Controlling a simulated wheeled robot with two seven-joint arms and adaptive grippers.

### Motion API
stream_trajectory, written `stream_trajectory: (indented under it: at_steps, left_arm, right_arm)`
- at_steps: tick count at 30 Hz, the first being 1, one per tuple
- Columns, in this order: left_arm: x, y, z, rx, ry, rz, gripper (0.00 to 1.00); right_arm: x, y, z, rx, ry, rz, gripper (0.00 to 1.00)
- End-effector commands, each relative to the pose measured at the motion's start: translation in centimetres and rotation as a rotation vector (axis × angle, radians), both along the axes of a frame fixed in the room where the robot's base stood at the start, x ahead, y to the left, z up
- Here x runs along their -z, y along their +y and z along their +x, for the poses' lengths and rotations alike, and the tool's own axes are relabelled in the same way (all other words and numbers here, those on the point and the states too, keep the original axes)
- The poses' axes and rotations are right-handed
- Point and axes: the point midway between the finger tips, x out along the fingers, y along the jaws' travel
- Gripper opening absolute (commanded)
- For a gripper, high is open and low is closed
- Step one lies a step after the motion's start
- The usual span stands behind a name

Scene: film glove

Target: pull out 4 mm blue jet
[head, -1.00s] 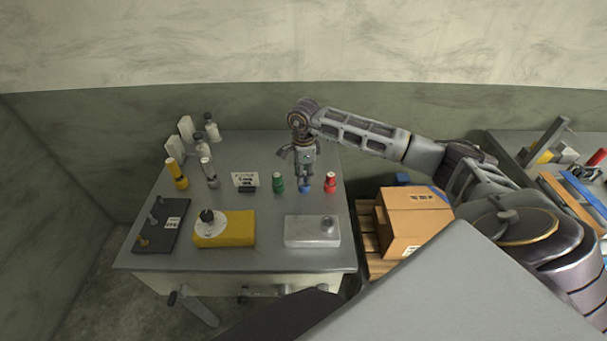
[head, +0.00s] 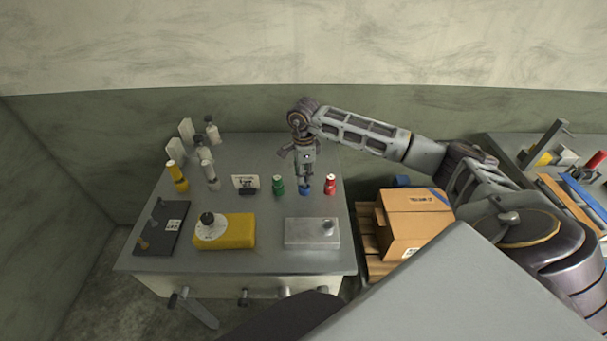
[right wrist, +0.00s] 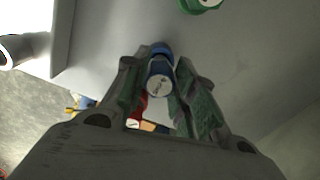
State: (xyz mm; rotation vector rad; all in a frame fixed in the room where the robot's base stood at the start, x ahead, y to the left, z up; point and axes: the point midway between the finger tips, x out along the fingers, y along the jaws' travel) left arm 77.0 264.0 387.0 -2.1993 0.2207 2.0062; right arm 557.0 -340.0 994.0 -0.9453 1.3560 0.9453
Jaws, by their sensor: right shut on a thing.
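The 4 mm blue jet (head: 304,189) stands on the grey table between a green jet (head: 278,186) and a red jet (head: 330,184). My right gripper (head: 304,178) points down over it and is shut on its upper part. In the right wrist view the blue jet (right wrist: 158,82) sits between the two fingers, its round pale end face toward the camera. The head view is too small to tell whether its base touches the table. My left gripper is not in view.
A metal block (head: 310,234) and a yellow box with a dial (head: 228,232) lie nearer on the table. A small sign (head: 245,183) stands left of the green jet. Yellow and grey bottles stand farther left. A cardboard box (head: 408,225) is right of the table.

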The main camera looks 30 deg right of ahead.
Motion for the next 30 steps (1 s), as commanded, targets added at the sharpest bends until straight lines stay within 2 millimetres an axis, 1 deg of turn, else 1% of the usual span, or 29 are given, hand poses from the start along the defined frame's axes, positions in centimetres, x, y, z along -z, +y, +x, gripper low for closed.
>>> stream_trajectory:
  at_steps: [30]
  left_arm:
    - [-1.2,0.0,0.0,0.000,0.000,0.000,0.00]
  right_arm:
    - [-2.5,0.0,0.0,0.000,0.000,0.000,0.03]
